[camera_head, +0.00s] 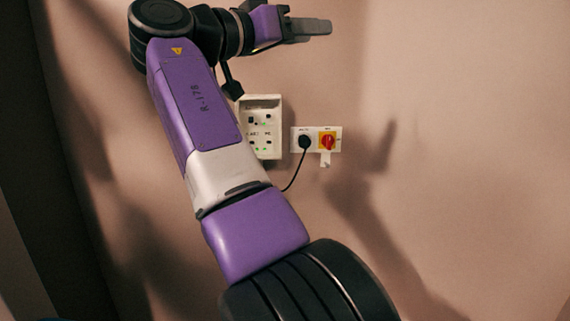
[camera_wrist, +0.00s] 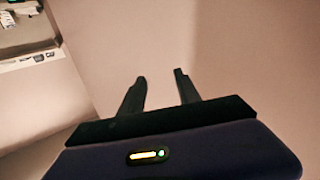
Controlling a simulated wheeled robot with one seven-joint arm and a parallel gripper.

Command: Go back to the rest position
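My gripper (camera_head: 308,28) shows at the top of the head view, at the end of my purple arm, pointing right. In the wrist view my gripper (camera_wrist: 160,92) shows two dark fingers standing apart with nothing between them. Only bare wall shows beyond the fingertips. In the head view the gripper is above the wall fittings and apart from them.
A white socket panel (camera_head: 261,102) is on the wall, partly behind my arm. Right of it is a plate with a red rotary switch (camera_head: 328,141) on yellow and a black plug (camera_head: 304,143) with a cable. The wall (camera_head: 480,130) at right is bare.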

